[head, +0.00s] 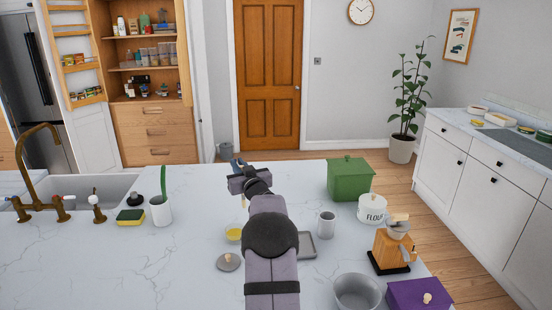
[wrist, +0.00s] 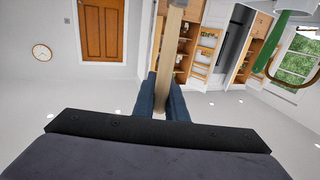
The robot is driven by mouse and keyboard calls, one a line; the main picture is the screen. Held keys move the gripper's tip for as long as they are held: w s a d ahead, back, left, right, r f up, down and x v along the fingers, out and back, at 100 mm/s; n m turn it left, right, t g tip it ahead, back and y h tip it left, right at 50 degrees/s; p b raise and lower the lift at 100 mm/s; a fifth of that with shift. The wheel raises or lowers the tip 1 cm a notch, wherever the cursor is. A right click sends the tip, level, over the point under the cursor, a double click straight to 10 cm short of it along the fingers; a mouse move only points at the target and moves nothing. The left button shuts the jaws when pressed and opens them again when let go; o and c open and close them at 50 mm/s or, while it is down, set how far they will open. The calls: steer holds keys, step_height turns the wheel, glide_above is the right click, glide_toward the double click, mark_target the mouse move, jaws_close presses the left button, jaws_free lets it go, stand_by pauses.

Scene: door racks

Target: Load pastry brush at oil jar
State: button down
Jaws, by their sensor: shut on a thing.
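My gripper (wrist: 168,100) is shut on a pale wooden handle (wrist: 173,45), which appears to be the pastry brush. The handle extends past the fingers in the wrist view; its bristles cannot be made out. In the head view my gripper (head: 238,172) is above the far part of the counter. A small open vessel with yellow contents (head: 233,234), apparently the oil jar, stands on the counter left of my arm, nearer the camera than the gripper. A round grey lid with a pale knob (head: 228,262) lies in front of it.
A white crock (head: 160,211) with a green handle and a sponge (head: 130,217) stand at left by the sink. Right of my arm are a grey mug (head: 326,224), green box (head: 349,180), flour tin (head: 372,209), grinder (head: 393,247), metal bowl (head: 357,292) and purple box (head: 420,294). The left-front counter is clear.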

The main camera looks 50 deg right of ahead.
steer(key=w+a+f+p, duration=0.1)
steer(key=w+a+p, duration=0.1)
steer(key=w+a, duration=0.7)
steer(key=s+d+f+m+g+h, duration=0.2)
steer(key=s+d+m+g+h, duration=0.2)
steer(key=s, duration=0.5)
steer(key=shift+s+d+m+h, duration=0.15)
steer(key=shift+d+m+h, duration=0.15)
steer(key=shift+d+h, duration=0.55)
steer(key=shift+f, duration=0.2)
steer(key=shift+f+b, duration=1.45)
steer(key=shift+f, duration=1.45)
steer(key=shift+a+f+b, duration=0.1)
steer(key=shift+f+b, duration=0.45)
steer(key=shift+f, duration=0.05)
steer(key=shift+r, duration=0.15)
step_height(320, 180, up, 7)
steer(key=p, duration=0.3)
